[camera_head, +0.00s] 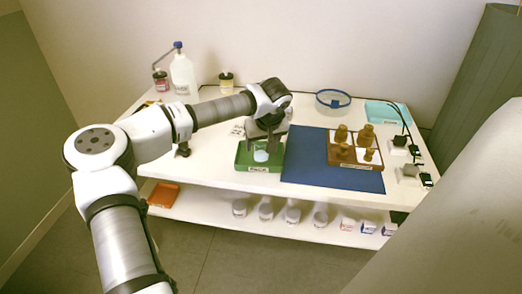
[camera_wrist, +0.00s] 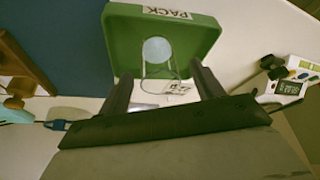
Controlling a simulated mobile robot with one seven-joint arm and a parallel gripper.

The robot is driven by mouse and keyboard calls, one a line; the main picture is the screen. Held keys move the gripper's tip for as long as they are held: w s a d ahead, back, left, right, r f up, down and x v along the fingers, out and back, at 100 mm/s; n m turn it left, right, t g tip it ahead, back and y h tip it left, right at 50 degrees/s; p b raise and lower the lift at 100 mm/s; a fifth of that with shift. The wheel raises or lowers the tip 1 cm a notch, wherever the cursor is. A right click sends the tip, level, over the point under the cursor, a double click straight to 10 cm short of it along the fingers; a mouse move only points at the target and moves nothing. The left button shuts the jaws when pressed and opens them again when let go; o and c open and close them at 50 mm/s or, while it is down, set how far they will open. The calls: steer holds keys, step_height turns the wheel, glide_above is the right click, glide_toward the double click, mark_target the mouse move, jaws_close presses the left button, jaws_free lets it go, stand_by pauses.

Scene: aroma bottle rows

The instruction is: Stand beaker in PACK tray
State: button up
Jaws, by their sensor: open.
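The beaker (camera_head: 261,155) is clear with pale blue contents and is inside the green PACK tray (camera_head: 243,160). In the wrist view the beaker (camera_wrist: 157,50) looks upright over the tray floor (camera_wrist: 125,40), near the PACK label. I cannot tell for sure that its base touches the floor. My gripper (camera_head: 261,149) is over the tray, pointing down. In the wrist view my gripper (camera_wrist: 161,76) is open, with one finger on each side of the beaker's near end and gaps showing. The head view partly hides the beaker behind the fingers.
A blue mat (camera_head: 310,172) lies right of the tray, with a board of several brown bottle-like pieces (camera_head: 342,152) on it. A scale (camera_wrist: 290,88) shows in the wrist view. A large bottle (camera_head: 183,77) stands at back left. A lower shelf holds several jars and an orange tray (camera_head: 164,194).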

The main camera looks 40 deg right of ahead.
steer(key=v, duration=0.6)
steer(key=shift+r, duration=0.3)
steer(key=shift+s+a, duration=0.1)
steer(key=shift+s, duration=0.1)
